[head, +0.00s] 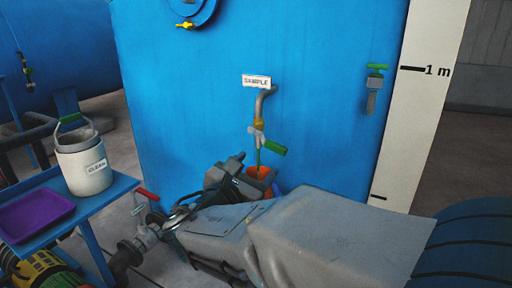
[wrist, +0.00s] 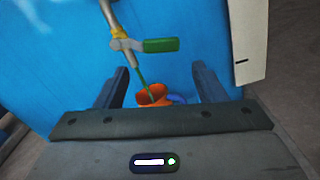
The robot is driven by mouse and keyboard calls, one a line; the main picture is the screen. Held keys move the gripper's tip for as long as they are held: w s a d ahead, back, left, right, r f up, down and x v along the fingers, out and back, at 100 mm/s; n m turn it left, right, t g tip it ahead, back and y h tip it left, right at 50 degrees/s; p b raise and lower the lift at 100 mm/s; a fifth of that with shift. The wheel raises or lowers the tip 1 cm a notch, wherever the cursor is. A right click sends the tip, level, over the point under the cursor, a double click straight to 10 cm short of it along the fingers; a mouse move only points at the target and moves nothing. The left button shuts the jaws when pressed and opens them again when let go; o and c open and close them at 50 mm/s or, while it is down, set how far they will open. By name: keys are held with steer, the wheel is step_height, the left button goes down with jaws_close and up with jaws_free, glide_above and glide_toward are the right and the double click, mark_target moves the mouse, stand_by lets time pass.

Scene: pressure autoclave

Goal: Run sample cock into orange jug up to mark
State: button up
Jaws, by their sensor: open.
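The sample cock (head: 258,128) sticks out of the blue tank under a SAMPLE label (head: 256,81). Its green handle (head: 273,148) points right; in the wrist view the handle (wrist: 161,45) lies level. A thin green stream runs from the spout into the orange jug (head: 258,172) below. The jug (wrist: 148,97) shows its open mouth in the wrist view, with the stream's lower end at it. Its lower part is hidden by my gripper, so its level and mark cannot be seen. My gripper (wrist: 160,72) is open, with one finger on either side of the jug, apart from it.
A blue table (head: 108,207) at left holds a white CLEAN bucket (head: 85,165) and a purple tray (head: 36,214). A red-handled valve (head: 146,232) stands near my arm. Another green-handled cock (head: 374,88) is right on the tank, beside a white scale board (head: 415,120).

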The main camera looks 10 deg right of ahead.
mark_target(275, 148)
steer(key=b+x, duration=0.1)
steer(key=x, duration=1.1)
